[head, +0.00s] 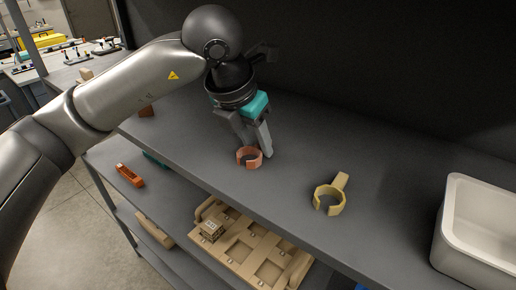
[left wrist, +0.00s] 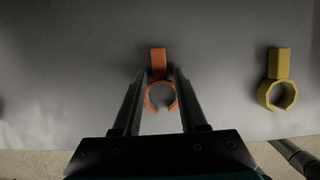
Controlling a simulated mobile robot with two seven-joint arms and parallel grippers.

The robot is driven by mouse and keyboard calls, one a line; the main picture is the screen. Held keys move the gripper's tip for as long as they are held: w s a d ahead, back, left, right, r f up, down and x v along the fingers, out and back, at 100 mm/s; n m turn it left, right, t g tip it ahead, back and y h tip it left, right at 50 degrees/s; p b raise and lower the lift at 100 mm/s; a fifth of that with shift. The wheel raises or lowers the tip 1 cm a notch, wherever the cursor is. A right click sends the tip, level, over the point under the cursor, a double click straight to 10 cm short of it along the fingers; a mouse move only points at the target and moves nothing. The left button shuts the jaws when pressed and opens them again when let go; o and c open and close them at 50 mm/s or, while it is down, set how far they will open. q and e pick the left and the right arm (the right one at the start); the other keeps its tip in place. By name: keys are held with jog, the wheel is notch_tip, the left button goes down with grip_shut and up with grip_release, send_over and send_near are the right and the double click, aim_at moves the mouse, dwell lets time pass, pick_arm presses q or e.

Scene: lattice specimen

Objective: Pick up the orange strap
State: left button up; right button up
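The orange strap (head: 249,163) is a small open ring with a tab, on the grey upper shelf top. In the left wrist view the strap (left wrist: 158,64) has its tab pointing up and its ring gap toward the bottom. My left gripper (head: 257,151) points down at the strap, its fingertips at the strap's far side in the head view. In the left wrist view my left gripper (left wrist: 158,72) is open, with one finger on each side of the strap. Whether the fingers touch it cannot be told. My right gripper is not in view.
A yellow strap (head: 328,200) of like shape lies to the right on the grey shelf (head: 380,190). A white bin (head: 448,248) stands at the far right. The lower shelf holds a tan tray (head: 236,252) and an orange-brown part (head: 130,175). A dark wall rises behind.

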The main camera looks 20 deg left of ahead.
aim_at(256, 148)
pick_arm(q)
grip_shut()
dwell(0.3)
jog(key=shift+r, duration=0.1)
jog(key=shift+r, duration=0.45)
notch_tip(256, 148, up, 2)
jog(key=shift+r+b, duration=0.2)
jog(key=shift+b, duration=0.35)
jog(key=s+a+b, duration=0.2)
jog(key=s+a, duration=0.1)
jog(key=s, duration=0.5)
jog(key=s+a+b, duration=0.3)
jog(key=s, duration=0.6)
